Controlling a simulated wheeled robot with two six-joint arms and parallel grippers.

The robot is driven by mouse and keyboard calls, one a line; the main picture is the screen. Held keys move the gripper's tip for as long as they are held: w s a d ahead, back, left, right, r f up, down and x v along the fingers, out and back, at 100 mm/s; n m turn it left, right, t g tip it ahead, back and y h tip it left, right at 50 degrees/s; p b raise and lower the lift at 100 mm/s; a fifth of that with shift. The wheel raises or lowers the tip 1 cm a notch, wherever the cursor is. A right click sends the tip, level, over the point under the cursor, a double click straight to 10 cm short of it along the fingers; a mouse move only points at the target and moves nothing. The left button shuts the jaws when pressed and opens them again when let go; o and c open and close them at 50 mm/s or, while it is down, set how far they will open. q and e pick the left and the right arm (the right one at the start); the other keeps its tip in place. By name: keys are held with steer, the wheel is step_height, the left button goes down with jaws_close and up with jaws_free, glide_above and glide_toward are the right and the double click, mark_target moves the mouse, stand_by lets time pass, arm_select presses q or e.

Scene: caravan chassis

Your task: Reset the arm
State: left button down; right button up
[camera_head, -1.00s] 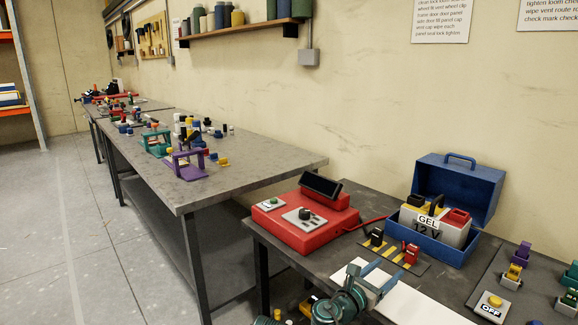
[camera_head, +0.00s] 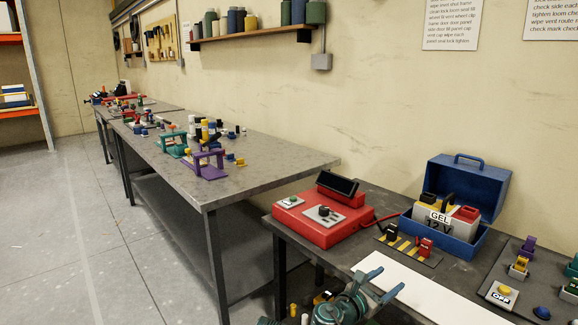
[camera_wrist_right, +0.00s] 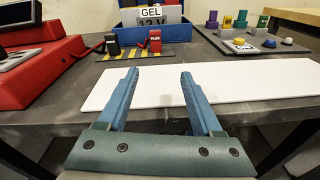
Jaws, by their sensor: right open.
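My right gripper (camera_head: 379,286) is in the lower middle of the head view, in front of the near table's front edge. In the right wrist view its two blue fingers (camera_wrist_right: 160,95) stand apart with nothing between them. They point toward a white board (camera_wrist_right: 240,82) lying flat along the table's front. The board also shows in the head view (camera_head: 430,292). My left gripper does not show in either view.
The near table (camera_head: 375,208) holds a red device (camera_head: 312,228), a blue toolbox (camera_head: 480,185) with a battery labelled GEL, black and red clamps on a striped plate, and a panel with an OFF button (camera_head: 501,294). A longer grey table (camera_head: 270,155) stands behind, left. The floor at left is clear.

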steer(key=s+a+r+m+g+y+p, duration=0.2)
steer(key=s+a+m+g+y+p, duration=0.8)
steer(key=s+a+m+p, duration=0.7)
steer(key=a+m+y+p, duration=0.1)
steer(key=m+y+p, duration=0.1)
steer(key=m+p, duration=0.1)
steer(key=shift+s+a+r+g+p, duration=0.25)
steer(key=shift+s+a+g+p, duration=0.15)
steer(key=shift+p, duration=0.5)
steer(key=shift+w, duration=0.1)
